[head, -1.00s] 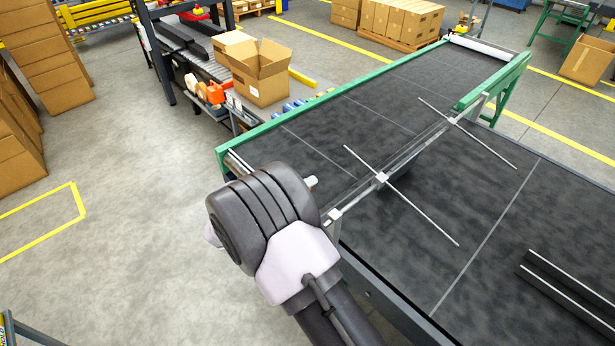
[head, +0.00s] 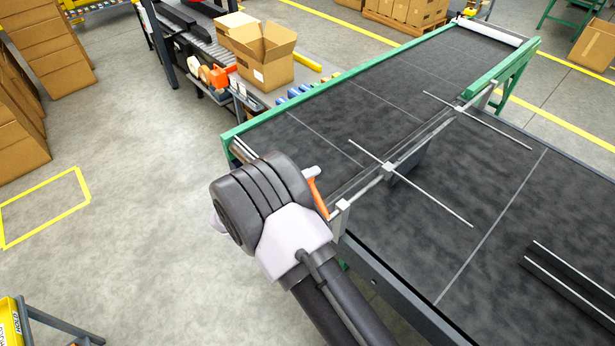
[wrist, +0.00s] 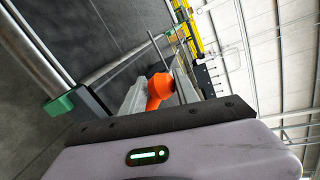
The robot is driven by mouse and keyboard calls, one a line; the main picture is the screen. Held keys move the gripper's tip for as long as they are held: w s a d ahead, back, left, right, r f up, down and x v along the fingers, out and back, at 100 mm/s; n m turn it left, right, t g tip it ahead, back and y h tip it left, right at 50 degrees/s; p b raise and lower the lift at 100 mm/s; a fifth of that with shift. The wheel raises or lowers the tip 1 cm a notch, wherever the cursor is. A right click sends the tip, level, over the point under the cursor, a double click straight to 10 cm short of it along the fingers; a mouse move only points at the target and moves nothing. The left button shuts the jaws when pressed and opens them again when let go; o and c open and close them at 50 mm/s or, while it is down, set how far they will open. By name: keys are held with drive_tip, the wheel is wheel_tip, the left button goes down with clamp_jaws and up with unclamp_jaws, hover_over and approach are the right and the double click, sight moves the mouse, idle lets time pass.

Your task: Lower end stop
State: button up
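The end stop assembly is a crossbar (head: 358,192) over the black belt, with two thin rods clamped across it and a dark plate (head: 412,163) hanging beneath. An orange lever (head: 318,197) stands at the crossbar's near end, beside a pale bracket (head: 340,218). In the wrist view the rounded orange lever (wrist: 160,86) sits between the two grey fingers of my gripper (wrist: 160,92). The fingers look very close to it on both sides; whether they grip it is unclear. In the head view my wrist hides most of the gripper.
The belt table has a green frame (head: 290,104) and a dark near side rail (head: 385,285). An open carton (head: 262,62) stands on a side bench behind. Dark rails (head: 570,280) lie on the belt at right.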

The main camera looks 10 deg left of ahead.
drive_tip(key=o, duration=0.3)
drive_tip(key=shift+f, duration=0.1)
drive_tip(key=shift+a, duration=0.1)
drive_tip(key=v, duration=1.7)
drive_tip(key=shift+s+p, duration=0.15)
drive_tip(key=shift+p, duration=0.15)
drive_tip(key=shift+a, duration=0.1)
